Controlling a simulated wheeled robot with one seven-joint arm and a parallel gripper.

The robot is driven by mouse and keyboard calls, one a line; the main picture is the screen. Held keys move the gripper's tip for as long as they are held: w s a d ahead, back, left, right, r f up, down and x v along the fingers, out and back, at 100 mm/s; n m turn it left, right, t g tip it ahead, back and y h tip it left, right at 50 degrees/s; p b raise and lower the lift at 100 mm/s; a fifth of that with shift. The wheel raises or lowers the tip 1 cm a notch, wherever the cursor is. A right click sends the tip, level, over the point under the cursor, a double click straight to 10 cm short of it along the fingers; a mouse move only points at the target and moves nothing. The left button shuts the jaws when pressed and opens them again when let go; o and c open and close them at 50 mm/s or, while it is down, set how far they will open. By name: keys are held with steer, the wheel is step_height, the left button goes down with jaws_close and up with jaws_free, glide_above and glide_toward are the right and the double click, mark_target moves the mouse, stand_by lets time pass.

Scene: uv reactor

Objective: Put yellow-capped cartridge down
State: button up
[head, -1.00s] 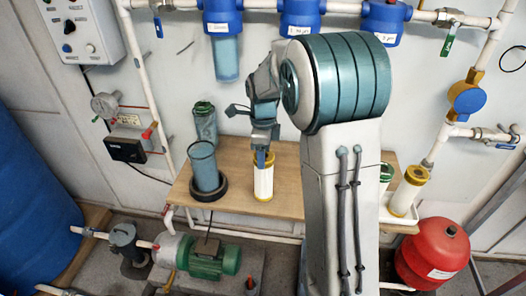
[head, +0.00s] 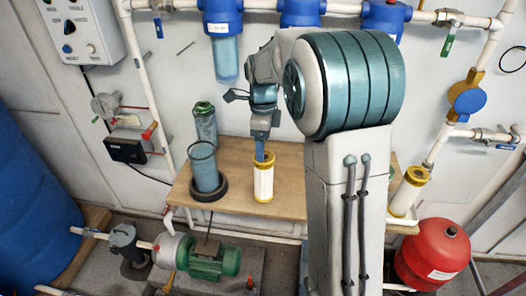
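A white yellow-capped cartridge (head: 263,183) stands upright on the wooden bench (head: 232,200), left of my arm. My gripper (head: 261,153) points down at its top. One blue finger shows at the yellow cap, its tip overlapping the cap's rim in the picture; the other finger is hidden. The gripper has risen along the cartridge while the cartridge stays put, so it looks open.
Left of the standing cartridge, a clear bluish housing (head: 204,168) sits in a dark ring (head: 208,192), with a green-topped cartridge (head: 205,122) behind. Blue filter heads (head: 300,12) hang on the wall pipe above. A green pump (head: 215,263) and red tank (head: 437,252) stand below.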

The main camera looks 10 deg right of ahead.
step_height(320, 180, up, 6)
steer(key=r, duration=0.1)
steer(key=s+n+t, duration=0.1)
steer(key=s+n, duration=0.9)
steer(key=s, duration=0.2)
steer(key=s+f+n+t, duration=0.2)
steer(key=s+f+n, duration=0.2)
steer(key=s+n, duration=0.8)
steer(key=shift+s+f, duration=0.2)
